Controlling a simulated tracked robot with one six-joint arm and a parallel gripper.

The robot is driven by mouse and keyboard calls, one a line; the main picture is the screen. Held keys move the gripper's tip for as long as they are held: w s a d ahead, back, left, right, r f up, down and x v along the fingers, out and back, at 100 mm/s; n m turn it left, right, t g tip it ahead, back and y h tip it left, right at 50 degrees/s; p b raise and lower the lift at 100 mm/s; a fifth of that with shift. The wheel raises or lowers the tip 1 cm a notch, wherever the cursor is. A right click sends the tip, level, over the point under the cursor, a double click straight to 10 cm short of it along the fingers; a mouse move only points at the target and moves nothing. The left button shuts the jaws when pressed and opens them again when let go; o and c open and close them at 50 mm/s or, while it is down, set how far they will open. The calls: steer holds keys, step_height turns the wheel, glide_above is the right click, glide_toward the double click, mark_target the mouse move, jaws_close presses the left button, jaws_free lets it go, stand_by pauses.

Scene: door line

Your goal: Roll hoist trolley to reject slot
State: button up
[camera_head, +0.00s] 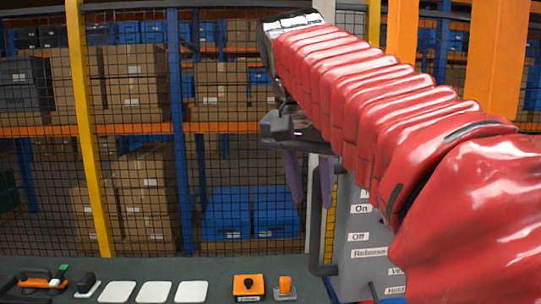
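My gripper (309,190) hangs from the end of my red-sleeved arm, right of the picture's middle. Its two purple-grey fingers point down and stand apart, with no object visibly clamped between them. A dark upright handle (315,225) on the left side of a grey panel (357,215) is just below and behind the fingers. I cannot tell whether the right finger touches it. The panel carries the labels On, Off, Release and Hold, and my arm hides its right part. I cannot make out a hoist trolley or a marked reject slot.
A dark green bench (215,262) runs along the bottom. It bears white pads (153,292), an orange box with a black button (249,288), an orange knob (285,288) and an orange-black tool (40,280). Behind are a mesh fence, a yellow post (88,130) and racks.

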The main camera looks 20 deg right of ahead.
steer(key=v, duration=0.8)
stand_by(0.5)
steer(key=s+a+f+n+y, duration=0.1)
steer(key=s+a+f+n, duration=0.1)
steer(key=f, duration=1)
steer(key=s+a+f+n+t+y, duration=0.1)
steer(key=s+f+n, duration=0.3)
steer(key=f, duration=0.9)
steer(key=s+a+f+n+t+y, duration=0.1)
steer(key=s+a+f+n, duration=0.2)
steer(key=f, duration=0.9)
steer(key=shift+s+f+n, duration=0.3)
steer(key=shift+s, duration=0.4)
